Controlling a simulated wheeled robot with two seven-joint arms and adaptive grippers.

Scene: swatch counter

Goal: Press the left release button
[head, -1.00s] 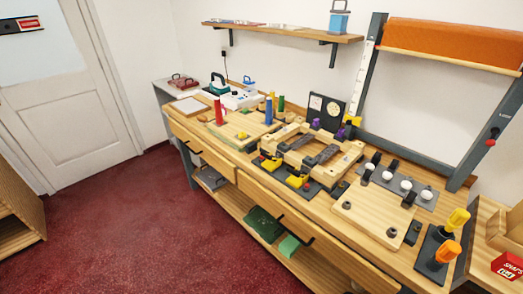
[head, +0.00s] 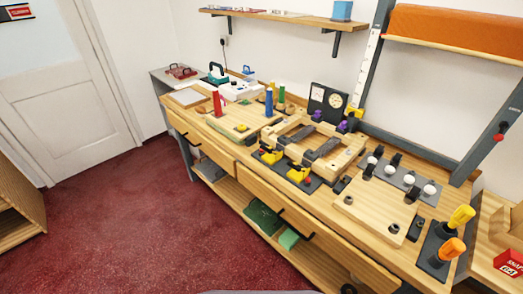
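A wooden frame fixture (head: 315,140) with dark bars across it sits on the middle of the workbench. At its front are two dark bases with yellow parts. The left yellow part (head: 270,157) has a small red spot beside it, and the right yellow part (head: 298,174) has a red spot (head: 307,181) near it. These look like release buttons, but they are too small to be sure. Purple knobs (head: 343,126) stand at the fixture's back corner. Neither of my grippers is in view, and nothing is touching the fixture.
The workbench (head: 235,150) runs from back left to front right. Left of the fixture are coloured posts (head: 269,102). Right of it are a wooden board (head: 375,212), a row of white knobs (head: 408,180) and orange-handled tools (head: 452,247). The red floor (head: 130,230) in front is clear.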

